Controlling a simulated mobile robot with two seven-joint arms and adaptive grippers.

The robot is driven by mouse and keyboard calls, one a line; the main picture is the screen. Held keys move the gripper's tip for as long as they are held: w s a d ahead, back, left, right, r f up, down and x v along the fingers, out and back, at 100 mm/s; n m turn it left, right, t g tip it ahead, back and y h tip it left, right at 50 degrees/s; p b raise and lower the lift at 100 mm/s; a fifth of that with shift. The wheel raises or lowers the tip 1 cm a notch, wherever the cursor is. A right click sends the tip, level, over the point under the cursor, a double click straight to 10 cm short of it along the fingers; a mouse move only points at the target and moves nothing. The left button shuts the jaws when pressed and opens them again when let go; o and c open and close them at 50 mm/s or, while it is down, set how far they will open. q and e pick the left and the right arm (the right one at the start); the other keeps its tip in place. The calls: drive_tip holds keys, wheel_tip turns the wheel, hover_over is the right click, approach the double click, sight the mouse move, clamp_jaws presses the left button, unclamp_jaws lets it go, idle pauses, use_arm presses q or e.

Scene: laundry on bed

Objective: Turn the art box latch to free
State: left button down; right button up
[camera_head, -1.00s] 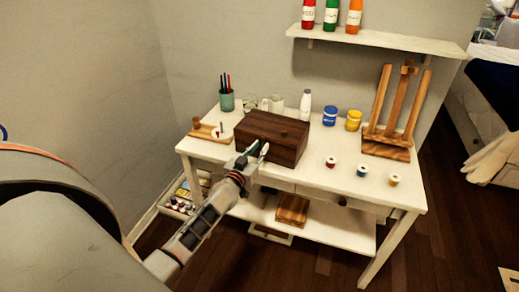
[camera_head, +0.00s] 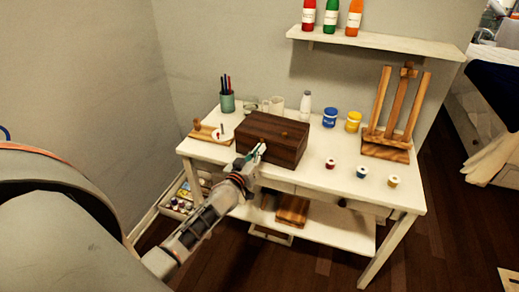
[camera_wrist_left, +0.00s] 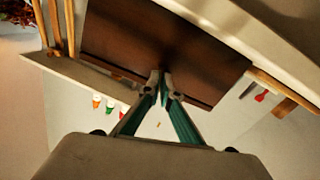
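The art box (camera_head: 289,146) is a dark brown wooden box on the white desk; its brown front also fills the upper middle of the left wrist view (camera_wrist_left: 120,45). A small orange-brown latch (camera_head: 263,141) shows at its front, just above my fingertips. My left gripper (camera_head: 259,152) is at the box's front face. In the left wrist view its fingers (camera_wrist_left: 160,78) are drawn together at the tips with a thin gap between them, closed around the latch area. The fingertips hide most of the latch. My right gripper is out of view.
The white desk (camera_head: 324,180) also holds a pen cup (camera_head: 227,102), a white bottle (camera_head: 304,106), blue (camera_head: 329,117) and yellow (camera_head: 353,121) jars, small paint pots and a wooden easel (camera_head: 387,147). A shelf (camera_head: 378,42) with bottles hangs above. Free desk lies right of the box.

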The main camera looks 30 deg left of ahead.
use_arm(q)
drive_tip(key=n+p, duration=0.1)
drive_tip(key=n, duration=0.3)
drive_tip(key=shift+a+n, duration=0.15)
drive_tip(key=shift+n, duration=0.15)
drive_tip(key=n, duration=0.3)
drive_tip(key=shift+f+n, duration=0.1)
drive_tip(key=shift+n, duration=0.3)
drive_tip(key=n, duration=0.3)
drive_tip(key=shift+a+f, duration=0.1)
drive_tip(key=shift+f+n, duration=0.1)
drive_tip(key=shift+n, duration=1.8)
drive_tip(key=c, duration=2.3)
unclamp_jaws()
drive_tip(key=shift+c, duration=0.2)
drive_tip(key=shift+s, duration=0.1)
